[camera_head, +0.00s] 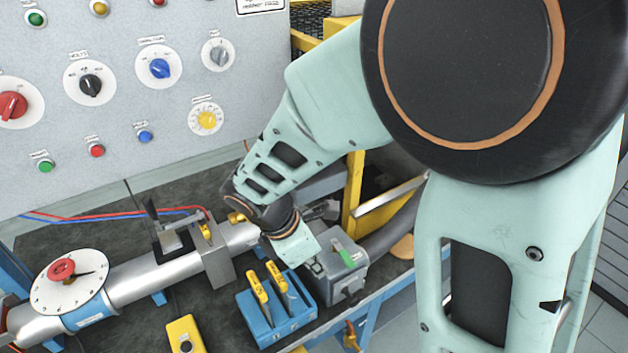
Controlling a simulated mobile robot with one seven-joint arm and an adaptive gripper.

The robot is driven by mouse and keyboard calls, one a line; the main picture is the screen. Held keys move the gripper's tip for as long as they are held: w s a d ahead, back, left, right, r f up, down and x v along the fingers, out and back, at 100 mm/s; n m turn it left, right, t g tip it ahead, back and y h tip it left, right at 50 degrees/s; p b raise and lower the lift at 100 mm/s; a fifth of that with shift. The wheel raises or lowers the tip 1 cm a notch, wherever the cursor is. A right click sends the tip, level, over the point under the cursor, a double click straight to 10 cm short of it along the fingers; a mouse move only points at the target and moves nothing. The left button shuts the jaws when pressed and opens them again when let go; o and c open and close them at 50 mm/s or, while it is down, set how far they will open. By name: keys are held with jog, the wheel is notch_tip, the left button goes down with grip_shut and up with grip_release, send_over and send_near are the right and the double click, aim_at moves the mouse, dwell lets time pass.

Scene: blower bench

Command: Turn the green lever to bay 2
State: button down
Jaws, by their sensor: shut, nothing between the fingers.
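A green lever (344,250) sits on top of a grey box (347,279) at the lower middle of the bench. Its pointing and any bay markings are too small to read. My gripper (316,266) is low beside the left side of the grey box, a little left of the green lever. It is shut and empty. Its fingertips are small and partly lost against the box, so I cannot tell whether they touch it.
A silver pipe (140,281) with a round dial (70,283) runs behind. A yellow box (185,334) lies in front. A control panel (130,128) rises at the back.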

aim_at(345, 262)
jog(key=shift+w+d+r+p, duration=0.15)
jog(key=shift+w+d, duration=0.2)
jog(key=shift+d, duration=0.25)
jog(key=shift+w+d+f+p, duration=0.15)
jog(key=shift+w+d, duration=0.15)
jog(key=shift+d, duration=0.3)
jog(key=shift+w+d, duration=0.3)
jog(key=shift+d, duration=0.25)
jog(key=shift+w+d+r+n+t+p, duration=0.1)
jog(key=shift+d+n+t+p, duration=0.1)
jog(key=shift+d+n, duration=0.15)
jog(key=shift+w+d+r+n+t+p, duration=0.1)
jog(key=shift+d+n+p, duration=0.1)
jog(key=shift+d+n, duration=0.15)
jog(key=shift+f, duration=0.15)
